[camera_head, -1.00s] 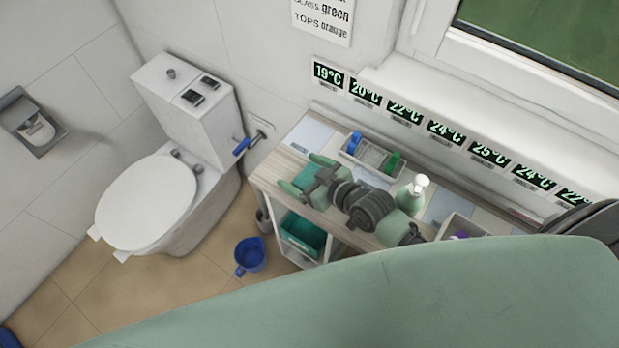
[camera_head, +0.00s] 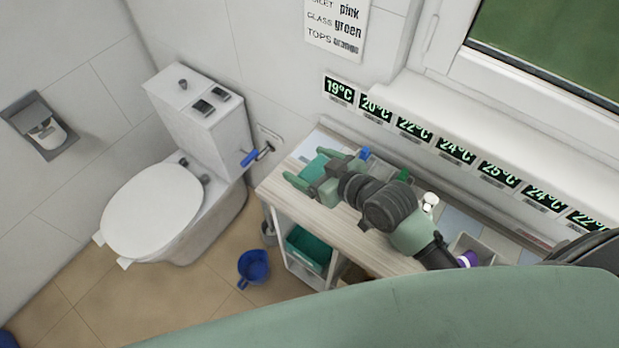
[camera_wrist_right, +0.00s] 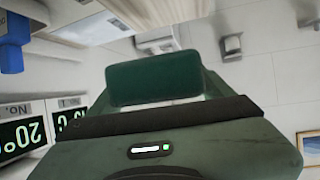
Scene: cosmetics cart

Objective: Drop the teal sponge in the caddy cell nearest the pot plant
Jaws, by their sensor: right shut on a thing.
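The teal sponge (camera_head: 311,168) is in my right gripper (camera_head: 318,172), which is shut on it above the left end of the cart top. In the right wrist view the sponge (camera_wrist_right: 150,82) spans the space between the fingers. A light caddy stands at the back of the cart, mostly hidden by my right arm. A blue item (camera_head: 365,153) and a green item (camera_head: 404,175) in it show past the arm. No pot plant shows. My left gripper is out of view.
A grey bin (camera_head: 484,246) with a purple item (camera_head: 467,259) and a white-topped pump bottle (camera_head: 430,201) stand to the right on the cart (camera_head: 345,240). A teal bin (camera_head: 307,248) is on the shelf below. The wall and window sill lie behind.

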